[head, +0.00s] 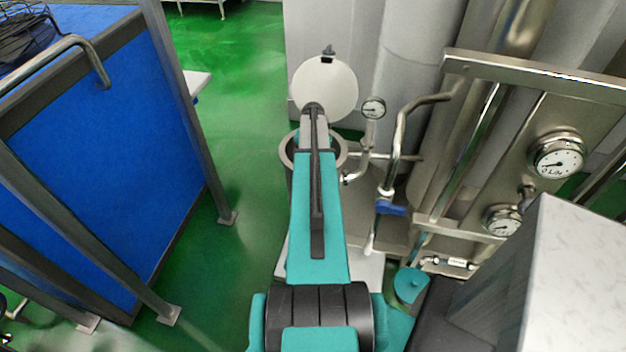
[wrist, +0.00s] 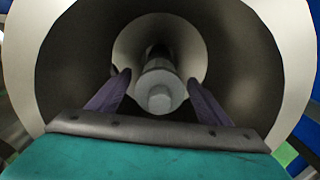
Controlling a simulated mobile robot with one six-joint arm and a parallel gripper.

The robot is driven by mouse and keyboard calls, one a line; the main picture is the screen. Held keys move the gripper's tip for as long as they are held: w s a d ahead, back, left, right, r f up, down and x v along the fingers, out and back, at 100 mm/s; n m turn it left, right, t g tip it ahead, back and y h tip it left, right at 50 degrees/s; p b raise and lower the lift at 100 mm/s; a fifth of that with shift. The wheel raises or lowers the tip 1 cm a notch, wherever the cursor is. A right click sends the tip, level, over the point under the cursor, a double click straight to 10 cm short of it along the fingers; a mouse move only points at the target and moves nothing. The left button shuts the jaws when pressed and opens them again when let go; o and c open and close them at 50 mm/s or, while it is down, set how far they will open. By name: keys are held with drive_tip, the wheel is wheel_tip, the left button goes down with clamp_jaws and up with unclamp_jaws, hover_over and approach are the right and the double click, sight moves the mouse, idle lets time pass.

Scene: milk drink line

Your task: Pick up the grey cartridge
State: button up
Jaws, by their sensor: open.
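The grey cartridge (wrist: 160,98) shows end-on in the wrist view, deep inside a round metal housing (wrist: 250,60). My gripper (wrist: 158,82) is open, with one dark finger on the left and one on the right of the cartridge. I cannot tell whether the fingers touch it. In the head view my arm reaches to the housing, whose rim (head: 286,152) shows on both sides of the arm. The cartridge and my fingertips are hidden there.
A round lid (head: 325,88) stands raised behind the housing. A small gauge (head: 373,108), pipes and a blue-handled valve (head: 391,208) are close on the right. Larger gauges (head: 557,156) sit further right. A blue-panelled frame (head: 110,150) stands left, with green floor (head: 235,100) between.

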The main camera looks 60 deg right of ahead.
drive_tip(key=shift+f, duration=0.4)
drive_tip(key=c, duration=1.4)
drive_tip(key=shift+r, duration=0.15)
wheel_tip(320, 180, up, 18)
drive_tip(key=b, duration=0.4)
drive_tip(key=shift+b, duration=0.4)
